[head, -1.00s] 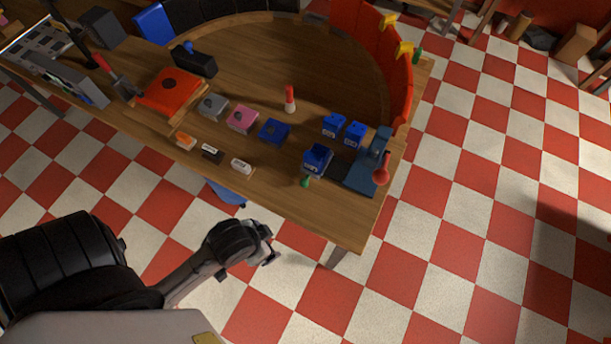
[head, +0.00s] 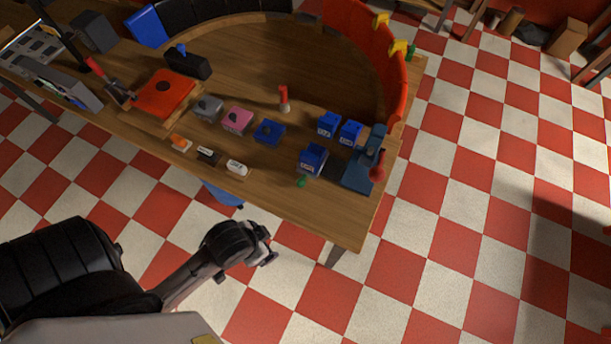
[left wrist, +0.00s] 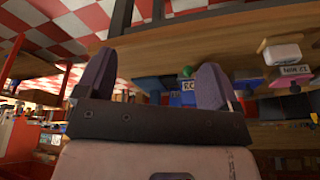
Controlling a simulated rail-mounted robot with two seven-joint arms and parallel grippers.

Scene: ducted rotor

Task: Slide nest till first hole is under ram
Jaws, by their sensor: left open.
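A blue press (head: 371,150) with a red ball-ended lever (head: 377,173) stands at the right end of the wooden table. Its blue base (head: 357,176) lies on the tabletop. I cannot make out a separate nest, its holes or the ram at this size. My left gripper (head: 268,252) is in front of the table's near edge, apart from the press. In the left wrist view its two fingers (left wrist: 152,82) are spread with nothing between them; blue bins and a green knob show beyond. My right gripper is not in view.
Blue bins (head: 312,160) stand left of the press beside a small green knob (head: 302,182). Grey, pink and blue blocks and small labelled pieces lie mid-table. An orange block (head: 163,93) is further left. A curved red wall (head: 372,50) borders the back right. The floor in front is clear.

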